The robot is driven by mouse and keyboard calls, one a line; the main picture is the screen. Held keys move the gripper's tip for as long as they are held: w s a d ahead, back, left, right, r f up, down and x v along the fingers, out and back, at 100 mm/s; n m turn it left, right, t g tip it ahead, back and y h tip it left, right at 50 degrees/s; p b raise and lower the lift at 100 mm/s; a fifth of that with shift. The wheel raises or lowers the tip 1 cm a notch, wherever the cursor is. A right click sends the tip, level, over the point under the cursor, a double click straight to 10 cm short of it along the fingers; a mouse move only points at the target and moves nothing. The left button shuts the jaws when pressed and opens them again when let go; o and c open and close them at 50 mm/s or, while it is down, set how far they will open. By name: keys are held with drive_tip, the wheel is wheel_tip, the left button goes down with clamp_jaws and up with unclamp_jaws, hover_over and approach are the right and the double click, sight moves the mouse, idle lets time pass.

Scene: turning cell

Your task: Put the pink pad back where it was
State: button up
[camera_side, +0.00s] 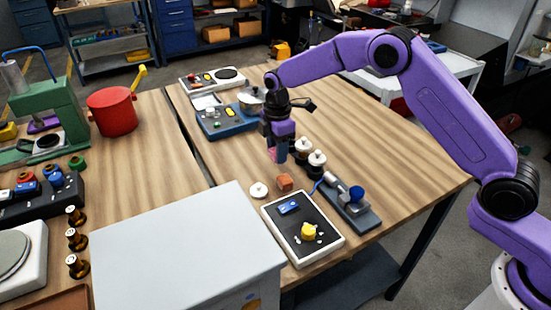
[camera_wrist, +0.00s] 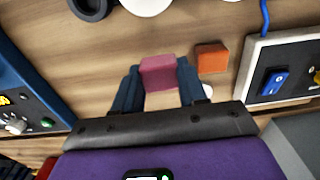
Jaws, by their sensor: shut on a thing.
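The pink pad (camera_wrist: 158,73) is a small block held between the two fingers of my gripper (camera_wrist: 157,82) in the wrist view. In the side view my gripper (camera_side: 278,152) points down over the right-hand wooden table, left of two white-topped dark jars, with the pink pad (camera_side: 272,155) showing only partly at its fingertips. The pad seems to be above the table, but its exact height is hard to tell. An orange-brown block (camera_side: 284,183) lies on the table nearby; in the wrist view this block (camera_wrist: 211,58) is just right of the pad.
A white disc (camera_side: 259,190) lies beside the orange block. A white-framed black panel (camera_side: 303,228) and a grey fixture (camera_side: 347,201) stand in front. The jars (camera_side: 316,163) are close on the right. A blue panel (camera_side: 226,121) stands behind left. Bare wood lies left of my gripper.

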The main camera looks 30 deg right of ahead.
sight(275, 159)
drive_tip(key=shift+w+a+f, duration=0.1)
drive_tip(key=shift+w+f, duration=0.2)
drive_tip(key=shift+f, duration=1.55)
drive_tip(key=shift+f, duration=0.15)
drive_tip(key=o, duration=0.9)
drive_tip(key=shift+o, duration=0.2)
wheel_tip(275, 159, up, 11)
drive_tip(key=shift+r, duration=0.65)
